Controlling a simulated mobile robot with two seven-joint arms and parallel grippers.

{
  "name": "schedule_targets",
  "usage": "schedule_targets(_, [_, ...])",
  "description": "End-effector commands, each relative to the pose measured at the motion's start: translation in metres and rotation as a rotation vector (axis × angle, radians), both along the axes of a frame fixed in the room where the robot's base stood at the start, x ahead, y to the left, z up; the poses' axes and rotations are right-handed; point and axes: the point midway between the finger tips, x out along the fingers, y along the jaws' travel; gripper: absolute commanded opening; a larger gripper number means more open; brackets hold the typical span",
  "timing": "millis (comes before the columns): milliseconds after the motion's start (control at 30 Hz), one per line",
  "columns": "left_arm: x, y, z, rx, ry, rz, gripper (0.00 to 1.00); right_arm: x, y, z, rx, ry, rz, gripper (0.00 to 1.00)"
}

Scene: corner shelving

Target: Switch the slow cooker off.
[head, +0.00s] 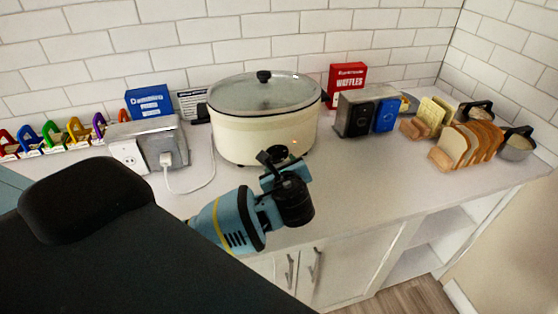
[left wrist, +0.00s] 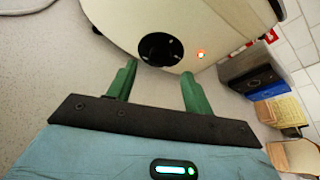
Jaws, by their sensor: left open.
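The slow cooker (head: 262,140) stands on the counter, cream-coloured with a glass lid and black lid knob. In the left wrist view, its front (left wrist: 210,18) carries a round black dial (left wrist: 160,49) low down and a lit orange-red light (left wrist: 201,54) beside it. My left gripper (head: 268,158) is just in front of the cooker and partly hides the dial in the head view. In the left wrist view, the two green fingers of my left gripper (left wrist: 157,82) are apart and empty, with the dial just beyond and between them. My right gripper is not in view.
An outlet box (head: 130,155) with a plugged-in white cord stands left of the cooker. A toaster (head: 356,113), a red waffle box (head: 346,80) and a bread rack (head: 466,146) stand to the right. The counter front right of my left gripper is clear.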

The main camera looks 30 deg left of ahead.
Motion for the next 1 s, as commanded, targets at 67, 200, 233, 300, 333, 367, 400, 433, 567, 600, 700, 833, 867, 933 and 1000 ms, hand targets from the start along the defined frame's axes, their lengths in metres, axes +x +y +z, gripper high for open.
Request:
schedule_targets(67, [0.008, 0.009, -0.004, 0.001, 0.001, 0.003, 0.51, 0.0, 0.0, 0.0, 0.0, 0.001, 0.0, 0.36])
schedule_targets(200, [0.019, 0.018, -0.009, 0.001, 0.0, 0.002, 0.51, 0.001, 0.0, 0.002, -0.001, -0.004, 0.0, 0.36])
schedule_targets(233, [0.021, 0.019, -0.01, 0.001, 0.0, 0.002, 0.51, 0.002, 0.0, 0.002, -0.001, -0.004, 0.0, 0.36])
schedule_targets(300, [0.023, 0.021, -0.011, 0.0, -0.001, 0.001, 0.51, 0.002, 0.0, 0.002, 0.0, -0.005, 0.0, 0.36])
schedule_targets(333, [0.024, 0.022, -0.012, -0.001, -0.002, 0.001, 0.51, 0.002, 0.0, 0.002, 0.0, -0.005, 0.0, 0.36])
schedule_targets(367, [0.025, 0.022, -0.012, -0.001, -0.001, 0.002, 0.51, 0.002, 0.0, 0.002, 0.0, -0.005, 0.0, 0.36])
schedule_targets(400, [0.025, 0.023, -0.012, -0.001, -0.001, 0.002, 0.51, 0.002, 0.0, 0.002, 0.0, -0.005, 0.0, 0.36])
schedule_targets(433, [0.025, 0.023, -0.013, -0.001, -0.001, 0.002, 0.51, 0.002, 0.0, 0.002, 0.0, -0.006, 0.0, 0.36])
schedule_targets(567, [0.025, 0.023, -0.013, -0.001, 0.0, 0.001, 0.51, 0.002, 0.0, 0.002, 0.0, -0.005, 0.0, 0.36])
schedule_targets(600, [0.025, 0.023, -0.013, -0.001, 0.0, 0.001, 0.51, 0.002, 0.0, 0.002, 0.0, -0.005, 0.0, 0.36])
schedule_targets(700, [0.025, 0.023, -0.013, -0.001, -0.001, 0.0, 0.41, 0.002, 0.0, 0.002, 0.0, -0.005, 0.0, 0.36])
schedule_targets(833, [0.025, 0.023, -0.013, -0.001, -0.001, 0.0, 0.24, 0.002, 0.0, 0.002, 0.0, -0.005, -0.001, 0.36])
schedule_targets(867, [0.025, 0.023, -0.013, -0.001, -0.001, 0.0, 0.2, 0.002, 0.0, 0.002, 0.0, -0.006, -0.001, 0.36])
schedule_targets(933, [0.025, 0.023, -0.013, -0.001, -0.001, 0.0, 0.11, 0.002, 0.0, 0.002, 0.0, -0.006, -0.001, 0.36])
schedule_targets(1000, [0.025, 0.023, -0.013, -0.001, -0.001, 0.0, 0.07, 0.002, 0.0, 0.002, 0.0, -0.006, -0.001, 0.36])
